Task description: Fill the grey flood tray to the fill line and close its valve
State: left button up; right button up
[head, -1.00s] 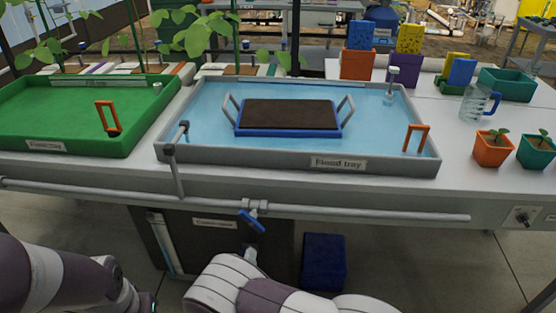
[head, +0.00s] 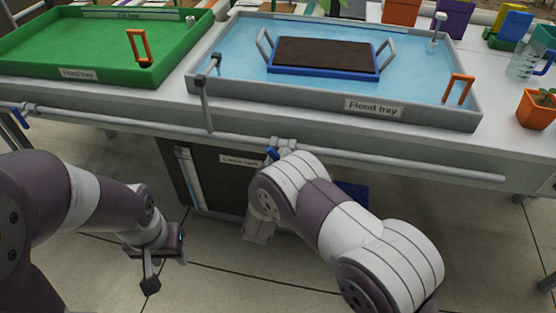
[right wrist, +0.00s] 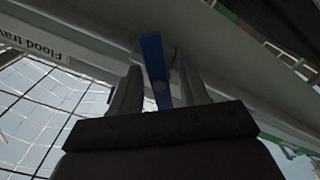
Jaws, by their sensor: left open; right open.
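The grey flood tray (head: 335,97) holds blue water and stands on the bench, its label on the front wall. Exactly where the water stands against a fill line is too small to tell. A blue valve handle (head: 272,153) sits on the pipe below it, largely covered by my right arm. In the right wrist view the blue handle (right wrist: 153,60) stands between the two fingers of my open right gripper (right wrist: 162,78); I cannot tell whether they touch it. My left gripper (head: 162,263) is open and empty, low over the floor.
A blue-rimmed carrier of dark soil (head: 325,56) with two handles sits in the grey tray. A green tray (head: 100,72) stands to the left, with another blue valve handle (head: 18,116) below. The pipe (head: 400,163) runs along the bench front. A dark tank (head: 215,185) stands underneath.

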grip_shut()
jog(key=shift+m, duration=0.3)
jog(key=m, duration=0.3)
jog(key=shift+m+b, duration=0.45)
jog(key=shift+m, duration=1.35)
grip_release()
jog(key=shift+m, duration=0.3)
